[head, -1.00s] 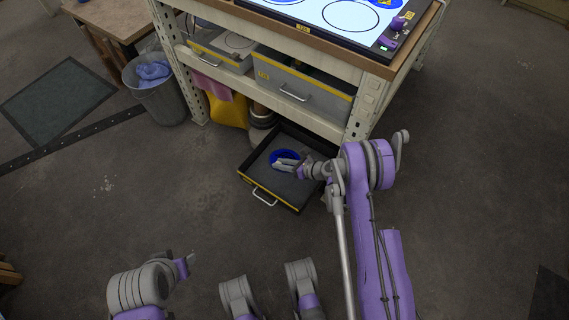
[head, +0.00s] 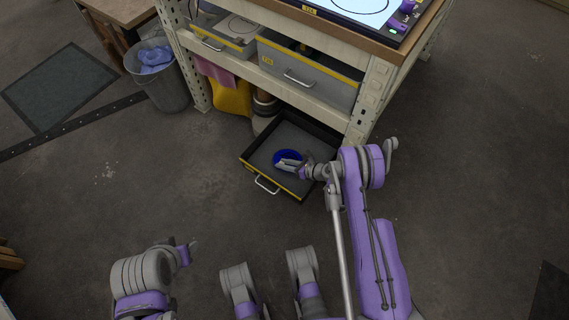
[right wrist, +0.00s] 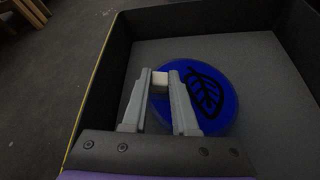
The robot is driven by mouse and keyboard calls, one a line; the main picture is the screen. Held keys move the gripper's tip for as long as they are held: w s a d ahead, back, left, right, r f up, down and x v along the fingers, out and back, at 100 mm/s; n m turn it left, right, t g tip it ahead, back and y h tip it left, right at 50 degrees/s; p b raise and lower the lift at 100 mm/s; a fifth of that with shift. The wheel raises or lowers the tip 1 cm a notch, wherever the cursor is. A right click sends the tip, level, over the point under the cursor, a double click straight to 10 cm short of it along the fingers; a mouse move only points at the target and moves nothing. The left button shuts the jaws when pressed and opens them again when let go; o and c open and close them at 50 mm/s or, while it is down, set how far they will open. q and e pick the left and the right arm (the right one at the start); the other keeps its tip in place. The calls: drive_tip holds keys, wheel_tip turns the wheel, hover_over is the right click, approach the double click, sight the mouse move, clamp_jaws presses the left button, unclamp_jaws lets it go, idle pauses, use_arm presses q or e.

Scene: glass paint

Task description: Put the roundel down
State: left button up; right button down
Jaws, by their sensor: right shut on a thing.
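The roundel is a blue disc (head: 287,154) with a black leaf drawing that shows in the right wrist view (right wrist: 226,105). It lies flat over the grey floor of the pulled-out low drawer (head: 262,157); I cannot tell whether it touches that floor. My right gripper (head: 290,163) reaches into the drawer from the right. In the right wrist view its fingers (right wrist: 160,76) are closed on a small cream block at the roundel's near left edge and hide part of the disc. My left gripper (head: 190,250) is small at the lower left, away from the drawer, its fingers unclear.
The drawer's dark side wall (right wrist: 122,75) stands close to the left of my right gripper. Two more drawers (head: 310,78) are above. A grey bin (head: 170,92) stands left. The floor in front is clear.

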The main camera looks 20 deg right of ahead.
drive_tip(key=c, duration=0.7)
unclamp_jaws()
drive_tip(key=shift+f, duration=0.1)
drive_tip(key=shift+r, duration=0.2)
drive_tip(key=p+v, duration=0.3)
drive_tip(key=v, duration=0.8)
drive_tip(key=s+a+r+n+g+h, duration=0.2)
drive_tip(key=a+r+n, duration=0.1)
drive_tip(key=r+n, duration=0.55)
drive_tip(key=s+a+r+n+g+h, duration=0.25)
drive_tip(key=r+n, duration=0.25)
drive_tip(key=r, duration=0.7)
drive_tip(key=s+r+n+h, duration=0.1)
drive_tip(key=s+r+n, duration=0.2)
drive_tip(key=s+n, duration=0.2)
drive_tip(key=s+r+n+h, duration=0.2)
drive_tip(key=s+r+n, duration=0.1)
drive_tip(key=s+n, duration=0.3)
drive_tip(key=s+r+n+h, duration=0.1)
drive_tip(key=s+r+n, duration=0.3)
drive_tip(key=s, duration=0.5)
drive_tip(key=shift+s+d+n+h, duration=0.15)
drive_tip(key=shift+n+h, duration=0.1)
drive_tip(key=shift+n, duration=0.6)
